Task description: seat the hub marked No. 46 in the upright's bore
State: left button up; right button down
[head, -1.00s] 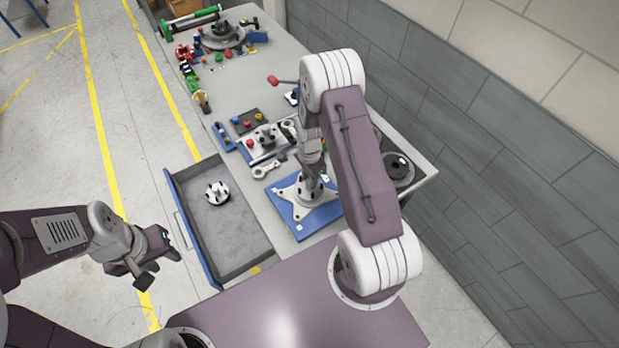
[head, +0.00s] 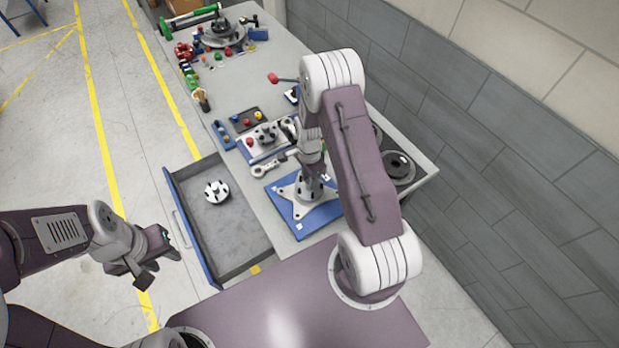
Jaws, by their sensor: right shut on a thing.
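The upright (head: 289,193) is a light grey star-footed piece on a blue plate (head: 303,224) at the table's near end. My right gripper (head: 313,174) points down right above its centre. It is shut on a grey hub with dark studs (head: 312,190), which is at the upright's top. The gripper and arm partly hide it, so I cannot tell how deep it sits in the bore. A white and black hub (head: 216,191) lies in the open drawer. No number is readable on either hub. My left gripper (head: 162,260) is open and empty, left of the drawer.
The grey drawer (head: 235,240) stands open left of the table. A wrench (head: 267,169), a tray with another hub (head: 266,134) and small coloured parts lie beyond the upright. Dark round discs (head: 398,167) lie at right near the wall. The table's middle (head: 235,90) is mostly clear.

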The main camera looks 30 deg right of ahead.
jog(key=c, duration=1.5)
grip_release()
jog(key=shift+o, duration=0.2)
jog(key=shift+r, duration=0.1)
jog(key=shift+r+p, duration=1.25)
jog(key=shift+r, duration=0.25)
jog(key=o, duration=0.6)
jog(key=shift+f, duration=0.1)
jog(key=shift+c, duration=0.2)
jog(key=shift+s, duration=0.1)
